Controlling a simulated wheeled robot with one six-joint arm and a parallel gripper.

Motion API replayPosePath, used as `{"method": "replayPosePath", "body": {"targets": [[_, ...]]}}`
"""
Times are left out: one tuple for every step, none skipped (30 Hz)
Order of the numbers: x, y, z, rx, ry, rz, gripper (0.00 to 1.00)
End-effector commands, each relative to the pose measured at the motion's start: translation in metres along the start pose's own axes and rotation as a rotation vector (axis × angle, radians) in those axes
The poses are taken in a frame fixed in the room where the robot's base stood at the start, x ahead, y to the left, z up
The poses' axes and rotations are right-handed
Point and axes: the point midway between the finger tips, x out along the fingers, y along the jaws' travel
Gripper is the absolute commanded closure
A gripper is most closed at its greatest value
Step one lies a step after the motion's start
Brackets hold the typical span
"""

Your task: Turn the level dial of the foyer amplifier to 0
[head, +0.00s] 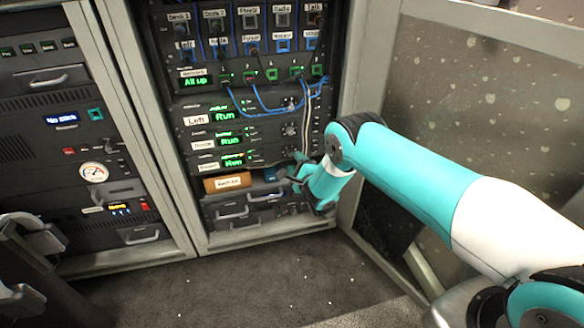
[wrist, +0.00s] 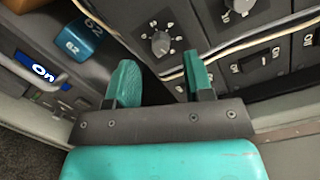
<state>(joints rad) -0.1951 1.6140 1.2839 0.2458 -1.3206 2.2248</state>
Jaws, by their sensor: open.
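Three amplifier units with green "Run" displays are stacked in the middle rack in the head view. The lowest one (head: 234,161) has a label too small to read surely, so I cannot confirm which is the foyer amplifier. In the wrist view a dark round dial (wrist: 160,43) with tick marks sits on a panel just beyond my gripper (wrist: 160,78). Its pointer setting is not readable. My gripper is open, its two teal fingers apart and empty, with the dial lying between and beyond the tips. In the head view my gripper (head: 297,172) is at the lowest amplifier's right side.
A second dial (wrist: 240,6) sits further up. Pale cables (wrist: 225,48) run between the panels. A blue object (wrist: 84,40) stands on the shelf beside an orange box (head: 228,182). Blue cables (head: 262,108) hang above. Drawers (head: 232,212) lie below, and a partition stands at right.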

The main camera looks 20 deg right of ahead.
Motion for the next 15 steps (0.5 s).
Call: {"method": "replayPosePath", "body": {"targets": [[0.003,0.006,-0.004,0.0,0.0,-0.002,0.53],[0.005,0.006,-0.004,0.001,0.0,-0.002,0.53],[0.007,0.006,-0.004,-0.001,0.0,-0.002,0.53],[0.008,0.005,-0.003,0.0,0.0,-0.002,0.53],[0.009,0.005,-0.003,0.0,-0.001,-0.001,0.53],[0.01,0.004,-0.003,-0.001,-0.001,-0.002,0.53],[0.015,0.004,-0.003,0.001,-0.002,-0.004,0.53],[0.019,0.004,-0.003,0.0,-0.001,-0.004,0.53],[0.024,0.003,-0.002,0.001,-0.001,-0.004,0.53],[0.027,0.003,-0.002,0.0,-0.001,-0.003,0.53],[0.029,0.003,-0.002,-0.001,0.0,-0.002,0.53],[0.032,0.002,-0.001,0.0,-0.001,-0.002,0.53],[0.034,0.001,-0.001,0.0,-0.001,-0.002,0.53],[0.035,0.001,-0.001,0.0,-0.002,-0.002,0.53],[0.037,0.0,0.0,-0.001,-0.001,-0.001,0.53]]}}
